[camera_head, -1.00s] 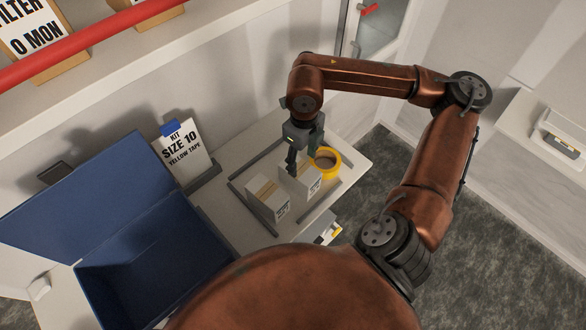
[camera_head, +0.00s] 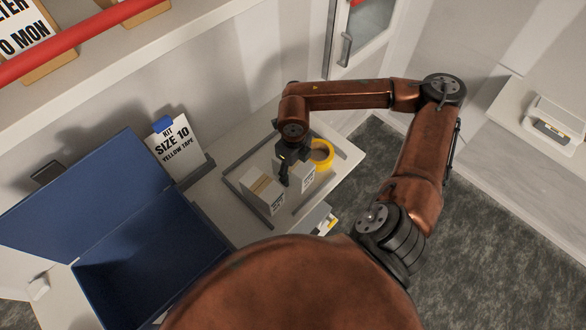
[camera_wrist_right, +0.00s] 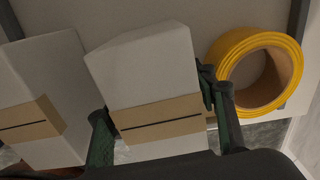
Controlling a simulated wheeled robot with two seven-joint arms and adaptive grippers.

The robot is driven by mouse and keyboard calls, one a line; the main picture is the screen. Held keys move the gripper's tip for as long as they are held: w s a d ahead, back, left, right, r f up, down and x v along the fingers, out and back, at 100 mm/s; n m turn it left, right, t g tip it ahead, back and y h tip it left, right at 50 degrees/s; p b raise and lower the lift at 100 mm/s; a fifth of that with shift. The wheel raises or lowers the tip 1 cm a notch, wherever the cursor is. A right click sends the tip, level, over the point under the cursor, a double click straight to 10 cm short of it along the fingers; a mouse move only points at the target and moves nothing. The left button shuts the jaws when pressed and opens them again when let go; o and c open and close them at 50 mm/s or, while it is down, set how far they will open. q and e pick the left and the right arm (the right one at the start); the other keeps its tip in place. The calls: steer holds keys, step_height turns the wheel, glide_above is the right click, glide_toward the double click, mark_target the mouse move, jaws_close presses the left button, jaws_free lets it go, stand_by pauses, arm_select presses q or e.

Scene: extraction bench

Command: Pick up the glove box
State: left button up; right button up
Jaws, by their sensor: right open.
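Two white boxes with tan bands, which look like glove boxes, stand side by side in a low-railed tray (camera_head: 234,184) on the bench. The right glove box (camera_head: 306,177) is partly hidden by my gripper; the left glove box (camera_head: 262,192) stands beside it. My right gripper (camera_head: 284,170) is over the right box. In the wrist view my right gripper (camera_wrist_right: 163,118) is open, with one finger on each side of that box (camera_wrist_right: 150,75). The other box (camera_wrist_right: 38,90) is left of the fingers. I cannot tell whether the fingers touch the box. My left gripper is not in view.
A yellow tape roll (camera_head: 321,153) sits close to the right box, also in the wrist view (camera_wrist_right: 262,68). An open blue case (camera_head: 150,262) stands left of the tray. A card reading "KIT SIZE 10 YELLOW TAPE" (camera_head: 172,148) stands behind. A shelf overhangs at upper left.

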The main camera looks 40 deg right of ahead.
steer(key=c, duration=1.1)
steer(key=shift+r, duration=0.1)
